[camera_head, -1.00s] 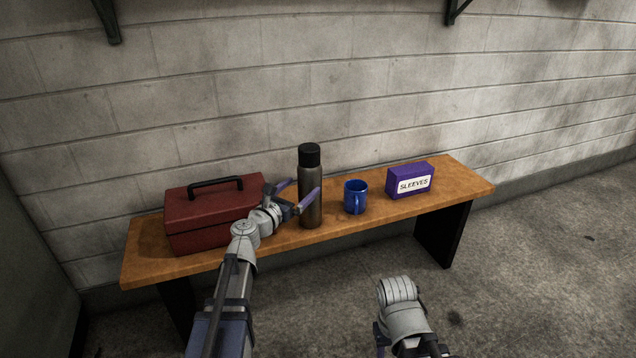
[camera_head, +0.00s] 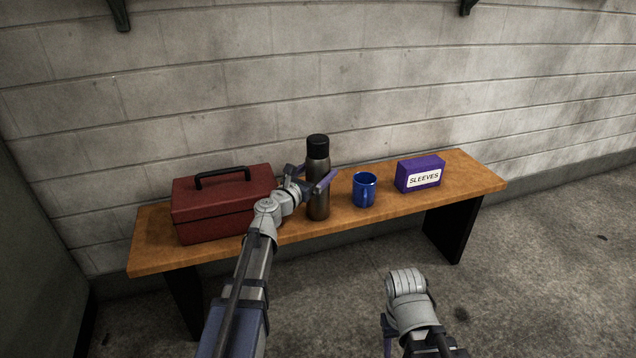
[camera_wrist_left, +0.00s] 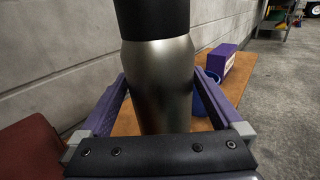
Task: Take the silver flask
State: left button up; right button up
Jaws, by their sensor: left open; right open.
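The silver flask (camera_head: 318,207) has a dark grey metal body and a black cap, and stands upright on the wooden bench (camera_head: 287,231). My left gripper (camera_head: 320,172) is open at the flask's upper body, with its purple fingers on either side of it. In the left wrist view the flask (camera_wrist_left: 160,88) fills the space between the open fingers, with its cap cut off by the top edge. Whether a finger touches it I cannot tell. My right gripper (camera_head: 387,338) is low in front of the bench, mostly hidden behind its own wrist, away from the flask.
A red toolbox (camera_head: 222,208) stands left of the flask, close to my left wrist. A blue mug (camera_head: 364,190) stands just right of the flask, and a purple box labelled SLEEVES (camera_head: 420,172) further right. A block wall (camera_head: 300,80) rises behind the bench.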

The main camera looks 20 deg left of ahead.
pick_arm(q)
jog(key=x, duration=0.3)
jog(key=shift+w+f, duration=0.1)
jog(key=shift+w, duration=0.15)
jog(key=shift+s+d, duration=0.1)
grip_shut()
dwell(0.4)
